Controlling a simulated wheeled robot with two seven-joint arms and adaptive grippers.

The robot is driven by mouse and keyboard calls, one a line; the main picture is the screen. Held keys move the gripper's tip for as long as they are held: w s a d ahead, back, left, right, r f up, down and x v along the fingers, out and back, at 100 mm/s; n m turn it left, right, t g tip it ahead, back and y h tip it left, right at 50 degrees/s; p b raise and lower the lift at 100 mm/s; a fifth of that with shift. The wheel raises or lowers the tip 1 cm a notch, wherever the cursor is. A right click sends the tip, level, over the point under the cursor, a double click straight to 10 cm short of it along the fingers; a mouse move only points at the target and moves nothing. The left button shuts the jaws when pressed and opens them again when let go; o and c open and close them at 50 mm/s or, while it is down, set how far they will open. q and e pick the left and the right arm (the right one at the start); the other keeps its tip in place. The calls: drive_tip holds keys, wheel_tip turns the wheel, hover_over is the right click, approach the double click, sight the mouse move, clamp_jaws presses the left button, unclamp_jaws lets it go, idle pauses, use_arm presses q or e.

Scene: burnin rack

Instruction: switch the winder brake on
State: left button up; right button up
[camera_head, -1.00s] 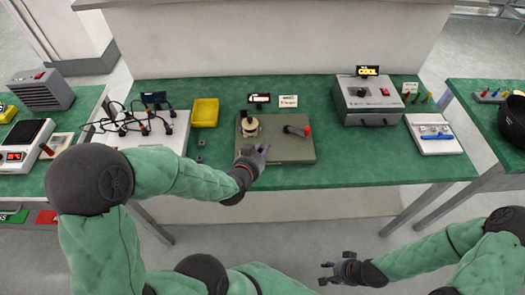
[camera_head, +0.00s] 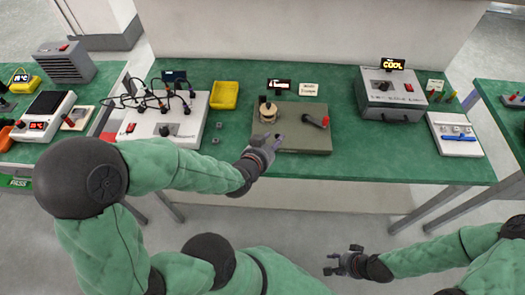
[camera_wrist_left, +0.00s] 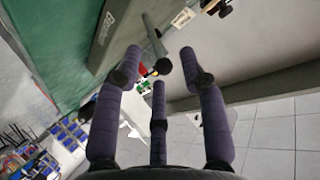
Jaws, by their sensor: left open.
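The winder (camera_head: 290,145) is a flat grey-olive box on the green bench, with a brass-coloured spool (camera_head: 267,113) at its left. Its dark lever with a red tip (camera_head: 325,121) points right on its top. My left gripper (camera_head: 276,143) is over the box's front left part, left of and nearer than the lever, and apart from it. In the left wrist view its fingers (camera_wrist_left: 162,62) are spread and empty, with a black round knob on a grey bar showing between them. My right gripper (camera_head: 338,260) is spread and empty, low in front of the bench.
A small black display (camera_head: 279,84) and a label card (camera_head: 309,89) stand behind the box. A yellow tray (camera_head: 225,95) and a white cabled unit (camera_head: 180,126) are at left. A grey unit with a COOL display (camera_head: 390,98) and a white tray (camera_head: 456,147) are at right.

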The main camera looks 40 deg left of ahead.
use_arm(q)
drive_tip(key=a+v, duration=0.1)
drive_tip(key=v, duration=0.7)
drive_tip(key=shift+d, duration=0.45)
drive_tip(key=shift+s, duration=0.15)
idle(0.4)
